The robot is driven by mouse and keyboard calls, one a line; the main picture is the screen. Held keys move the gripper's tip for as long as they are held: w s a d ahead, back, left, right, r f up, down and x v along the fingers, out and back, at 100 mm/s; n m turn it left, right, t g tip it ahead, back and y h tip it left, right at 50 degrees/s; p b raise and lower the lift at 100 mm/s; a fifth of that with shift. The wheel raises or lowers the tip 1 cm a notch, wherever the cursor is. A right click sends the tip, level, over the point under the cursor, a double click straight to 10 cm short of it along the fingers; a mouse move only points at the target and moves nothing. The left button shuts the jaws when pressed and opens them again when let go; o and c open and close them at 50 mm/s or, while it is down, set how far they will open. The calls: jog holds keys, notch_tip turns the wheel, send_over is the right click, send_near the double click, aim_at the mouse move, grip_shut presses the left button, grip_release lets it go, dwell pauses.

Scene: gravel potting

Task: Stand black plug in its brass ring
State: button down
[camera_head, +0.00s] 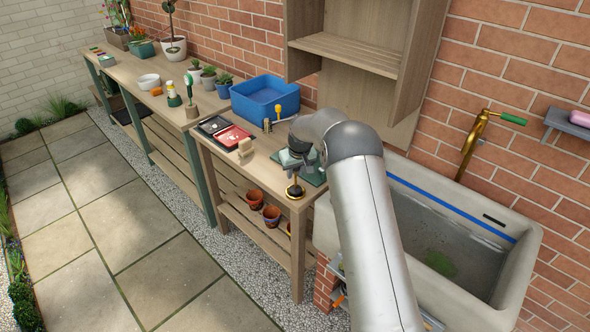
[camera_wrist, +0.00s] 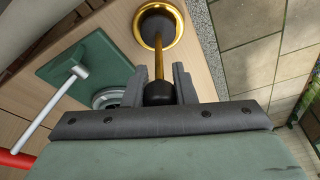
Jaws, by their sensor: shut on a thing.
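The black plug has a dark round knob (camera_wrist: 159,93) and a brass stem (camera_wrist: 158,58). My gripper (camera_wrist: 158,88) is shut on the knob, one finger on each side. The brass ring (camera_wrist: 177,38) lies on the wooden bench near its front edge, with the dark foot of the plug inside its outline. I cannot tell whether the foot rests on the bench or hangs just above it. In the head view, the ring (camera_head: 294,195) shows below my gripper (camera_head: 295,164), at the near corner of the bench. My arm partly hides the gripper there.
A green board (camera_wrist: 88,62) with a grey round fitting (camera_wrist: 106,97) and a silver T-shaped tool (camera_wrist: 55,105) is beside the ring. The blue basin (camera_head: 265,100), red tray (camera_head: 231,137) and wooden block (camera_head: 246,148) stand farther along. The sink (camera_head: 470,235) is at right.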

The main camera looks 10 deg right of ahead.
jog(key=shift+f+b, duration=0.2)
jog(key=shift+b, duration=0.1)
jog(key=c, duration=1.2)
grip_release()
jog(key=shift+r, duration=0.1)
jog(key=a+b+v, duration=0.1)
jog(key=b+v, duration=0.1)
jog(key=v, duration=1)
jog(key=s+d+r, duration=0.2)
jog(key=s+r, duration=0.3)
jog(key=s, duration=0.5)
jog(key=s+d+f+m, duration=0.1)
jog(key=s, duration=1.1)
jog(key=s+f+m+g, duration=0.1)
jog(key=s, duration=1.1)
jog(key=s+d+f+m+g, duration=0.1)
jog(key=s, duration=1)
jog(key=shift+s+d+h, duration=0.3)
jog(key=shift+s+h, duration=0.1)
